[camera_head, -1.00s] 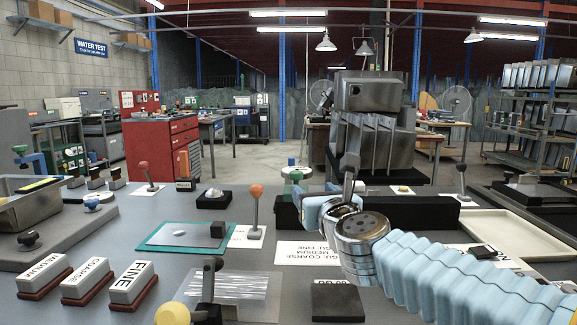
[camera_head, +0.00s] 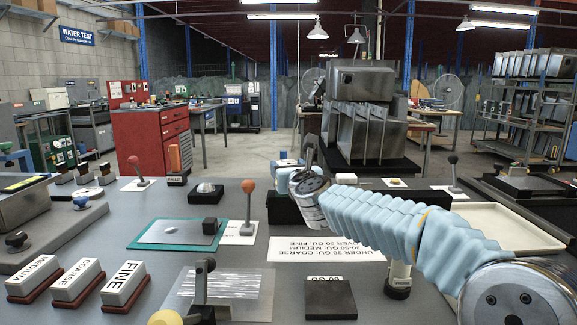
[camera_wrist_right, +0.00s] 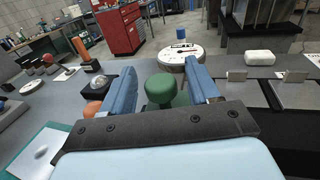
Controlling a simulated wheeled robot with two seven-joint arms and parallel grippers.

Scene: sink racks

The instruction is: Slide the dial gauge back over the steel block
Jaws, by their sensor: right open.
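My right gripper (camera_wrist_right: 160,72) is open in the right wrist view, its two blue fingers either side of a green knob (camera_wrist_right: 160,90). I cannot tell whether the fingers touch the knob. Just beyond the fingertips is a round, white-faced gauge (camera_wrist_right: 180,54) with a blue top, probably the dial gauge; whether the knob belongs to it is unclear. In the head view my right arm and wrist largely cover this spot. I cannot single out the steel block with certainty. My left gripper is out of view.
An orange-knobbed lever (camera_head: 249,200) and a domed piece on a black base (camera_head: 207,192) stand left of my wrist. A teal mat (camera_head: 180,233) lies nearer. A 60 GU block (camera_head: 330,299) and labelled blocks (camera_head: 125,283) are in front. A cream tray (camera_head: 505,230) lies right.

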